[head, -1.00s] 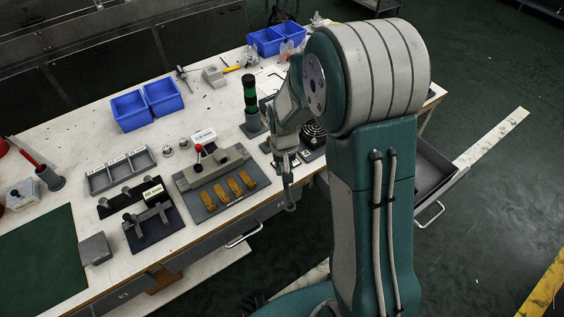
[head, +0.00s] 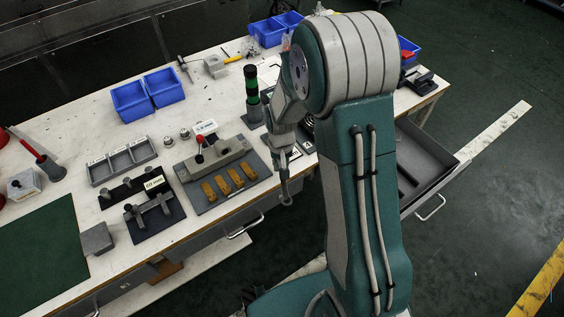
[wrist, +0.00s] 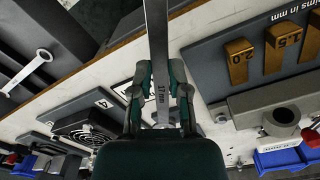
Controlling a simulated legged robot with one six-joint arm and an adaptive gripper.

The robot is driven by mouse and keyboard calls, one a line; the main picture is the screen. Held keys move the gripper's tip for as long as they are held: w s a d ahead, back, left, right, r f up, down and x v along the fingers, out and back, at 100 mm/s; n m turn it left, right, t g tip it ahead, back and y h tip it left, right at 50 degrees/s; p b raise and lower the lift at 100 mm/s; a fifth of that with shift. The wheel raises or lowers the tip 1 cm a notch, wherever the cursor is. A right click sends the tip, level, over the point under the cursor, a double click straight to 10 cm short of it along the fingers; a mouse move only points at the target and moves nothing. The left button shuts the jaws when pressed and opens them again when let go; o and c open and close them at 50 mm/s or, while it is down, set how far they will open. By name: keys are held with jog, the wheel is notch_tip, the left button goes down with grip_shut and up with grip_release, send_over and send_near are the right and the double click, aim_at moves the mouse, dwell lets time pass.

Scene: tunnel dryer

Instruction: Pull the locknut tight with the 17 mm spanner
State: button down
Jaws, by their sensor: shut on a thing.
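My gripper (wrist: 160,95) is shut on a steel spanner (wrist: 157,40), whose handle carries a marking that looks like 17 mm. In the head view the spanner (head: 286,190) hangs down from my gripper, its ring end low near the bench's front edge, right of the shim board. It appears clear of the bench. Its far end is out of the wrist view. I cannot pick out the locknut for certain. A round grey collar (wrist: 281,118) on a grey block shows at the right of the wrist view.
The shim board (head: 221,184) has several brass shims and a red-knobbed lever. A black fixture (head: 152,211) stands left of it. A green-black beacon (head: 252,95) stands behind my gripper. An open drawer (head: 425,165) juts out at right. Another spanner (wrist: 31,70) shows in the wrist view.

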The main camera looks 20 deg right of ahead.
jog(key=shift+w+a+f, duration=0.1)
jog(key=shift+a+f, duration=0.1)
jog(key=shift+f, duration=0.25)
jog(key=shift+w, duration=0.85)
jog(key=shift+w+a, duration=0.1)
jog(key=shift+w, duration=0.7)
jog(key=shift+w+a, duration=0.1)
jog(key=shift+w+a+f+m, duration=0.1)
jog(key=shift+a+m, duration=0.55)
jog(key=shift+m, duration=0.05)
jog(key=shift+a, duration=0.1)
